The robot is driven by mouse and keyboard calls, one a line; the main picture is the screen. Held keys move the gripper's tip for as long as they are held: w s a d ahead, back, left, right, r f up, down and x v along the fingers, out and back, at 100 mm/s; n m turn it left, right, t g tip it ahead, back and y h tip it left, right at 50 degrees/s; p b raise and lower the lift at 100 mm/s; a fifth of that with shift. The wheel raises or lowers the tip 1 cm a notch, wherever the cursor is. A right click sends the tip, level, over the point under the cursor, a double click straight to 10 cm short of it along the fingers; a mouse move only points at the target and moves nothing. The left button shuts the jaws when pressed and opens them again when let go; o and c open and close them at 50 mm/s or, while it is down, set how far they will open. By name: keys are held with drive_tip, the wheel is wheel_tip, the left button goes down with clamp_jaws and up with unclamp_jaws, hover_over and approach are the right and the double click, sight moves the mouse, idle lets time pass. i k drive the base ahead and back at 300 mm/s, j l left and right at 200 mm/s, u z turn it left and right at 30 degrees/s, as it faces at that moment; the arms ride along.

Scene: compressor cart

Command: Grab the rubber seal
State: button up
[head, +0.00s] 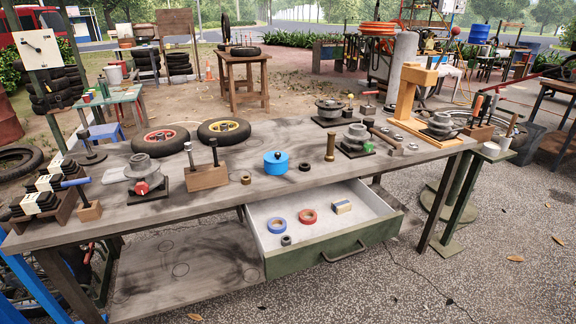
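No part is clearly marked as the rubber seal. A small black ring (286,240) lies flat in the open drawer, near its left front corner. Another small black ring (304,167) lies on the tabletop just right of a blue round container. A small brownish ring (246,180) lies left of that container. I cannot tell which of these is the rubber seal. My gripper is not in view.
On the workbench (222,200) stand the blue container (276,163), a brass cylinder (330,147) and a wooden tool block (207,177).

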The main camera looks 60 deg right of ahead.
sight(305, 167)
drive_tip(key=k+l+z, duration=0.2)
drive_tip(key=l, duration=0.8)
drive_tip(key=l+z, duration=0.15)
drive_tip(key=l, duration=0.85)
